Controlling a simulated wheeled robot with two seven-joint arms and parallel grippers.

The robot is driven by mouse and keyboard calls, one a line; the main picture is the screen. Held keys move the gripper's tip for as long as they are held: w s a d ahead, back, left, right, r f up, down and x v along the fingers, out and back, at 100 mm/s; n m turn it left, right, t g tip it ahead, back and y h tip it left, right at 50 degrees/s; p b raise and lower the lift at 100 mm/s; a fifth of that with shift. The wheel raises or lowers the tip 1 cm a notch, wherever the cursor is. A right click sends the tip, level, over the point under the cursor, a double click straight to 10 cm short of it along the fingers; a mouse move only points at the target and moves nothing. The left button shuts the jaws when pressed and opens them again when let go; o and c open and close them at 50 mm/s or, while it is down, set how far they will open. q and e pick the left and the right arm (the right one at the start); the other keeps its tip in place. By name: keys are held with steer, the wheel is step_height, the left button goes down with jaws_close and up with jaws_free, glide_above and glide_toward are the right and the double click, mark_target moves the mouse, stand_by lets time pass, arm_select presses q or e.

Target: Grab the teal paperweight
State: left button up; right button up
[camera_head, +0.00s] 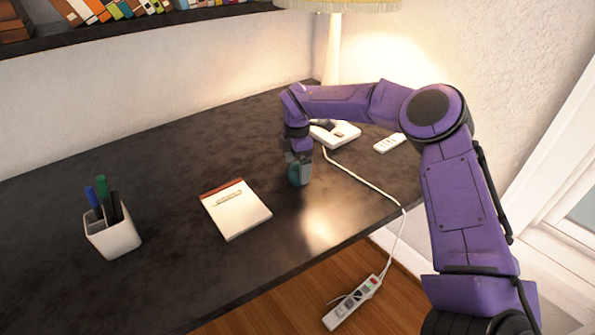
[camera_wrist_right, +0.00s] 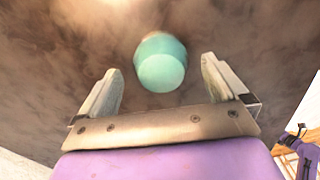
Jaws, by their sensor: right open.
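The teal paperweight (camera_head: 296,175) stands on the dark desk (camera_head: 150,165), right of the notepad, in the head view. It is partly hidden by my right gripper (camera_head: 300,168), which points down at it from above. In the right wrist view the paperweight (camera_wrist_right: 161,64) is a rounded teal piece with a paler top. It lies between and slightly beyond the two fingertips of my right gripper (camera_wrist_right: 157,75). A gap shows on both sides, so the fingers are open and do not touch it. My left gripper is in neither view.
A notepad (camera_head: 237,209) lies left of the paperweight, and a white pen cup (camera_head: 113,236) stands further left. A white telephone-like device (camera_head: 338,134), a remote (camera_head: 389,143) and a lamp (camera_head: 333,50) are behind. A white cable (camera_head: 372,184) runs to a power strip (camera_head: 352,303) on the floor.

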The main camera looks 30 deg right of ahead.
step_height(320, 180, down, 2)
steer(key=shift+s+d+f, duration=0.1)
steer(key=shift+d+f, duration=0.05)
steer(key=c, duration=1.2)
steer(key=shift+c, duration=1.1)
steer(key=shift+r, duration=0.2)
